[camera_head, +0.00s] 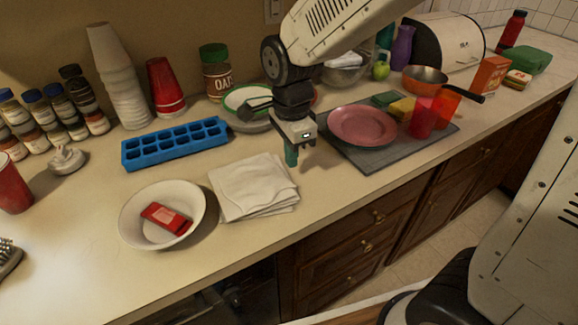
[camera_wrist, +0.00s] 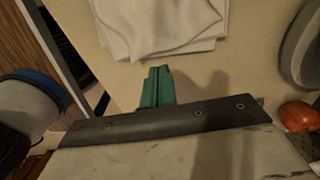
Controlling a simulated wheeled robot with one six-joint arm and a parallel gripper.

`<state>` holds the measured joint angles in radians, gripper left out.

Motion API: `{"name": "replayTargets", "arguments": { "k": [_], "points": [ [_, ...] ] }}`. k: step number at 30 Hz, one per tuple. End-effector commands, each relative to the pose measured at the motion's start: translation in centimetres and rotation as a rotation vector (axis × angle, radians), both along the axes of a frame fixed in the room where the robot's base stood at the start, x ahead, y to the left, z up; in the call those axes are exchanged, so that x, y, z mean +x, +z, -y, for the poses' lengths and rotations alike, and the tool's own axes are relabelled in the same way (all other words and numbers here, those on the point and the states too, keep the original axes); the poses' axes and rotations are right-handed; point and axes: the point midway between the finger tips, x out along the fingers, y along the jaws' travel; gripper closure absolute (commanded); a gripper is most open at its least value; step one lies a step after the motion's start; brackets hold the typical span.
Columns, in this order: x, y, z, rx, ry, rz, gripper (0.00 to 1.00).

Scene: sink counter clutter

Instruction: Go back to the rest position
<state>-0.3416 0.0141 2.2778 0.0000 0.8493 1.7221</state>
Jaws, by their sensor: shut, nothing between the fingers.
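My gripper (camera_head: 291,157) hangs above the counter in the head view, just right of the folded white cloth (camera_head: 254,187) and left of the grey mat. Its green fingers are together and hold nothing. In the wrist view the gripper's green fingertips (camera_wrist: 157,72) are closed side by side, and the white cloth (camera_wrist: 160,25) lies beyond them. The fingers look apart from the counter, but the exact height is hard to tell. A white bowl (camera_head: 130,215) with a red packet (camera_head: 166,218) in it sits left of the cloth.
A grey mat (camera_head: 370,160) holds a pink plate (camera_head: 362,126), sponges and red cups. A blue ice tray (camera_head: 175,143), stacked cups (camera_head: 118,80) and an oats jar (camera_head: 215,72) stand behind. The counter's front edge runs close to my gripper.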

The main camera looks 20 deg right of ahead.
Motion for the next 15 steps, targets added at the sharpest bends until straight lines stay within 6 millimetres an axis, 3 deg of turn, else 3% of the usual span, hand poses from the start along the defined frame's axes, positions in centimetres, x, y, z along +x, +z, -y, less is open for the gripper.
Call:
{"name": "replayTargets", "arguments": {
  "k": [6, 15],
  "points": [
    [0.1, 4.1, 0.3, 0.001, -0.006, 0.004, 1.00],
    [0.1, 5.9, 0.5, 0.000, 0.000, 0.000, 1.00]
  ]
}}
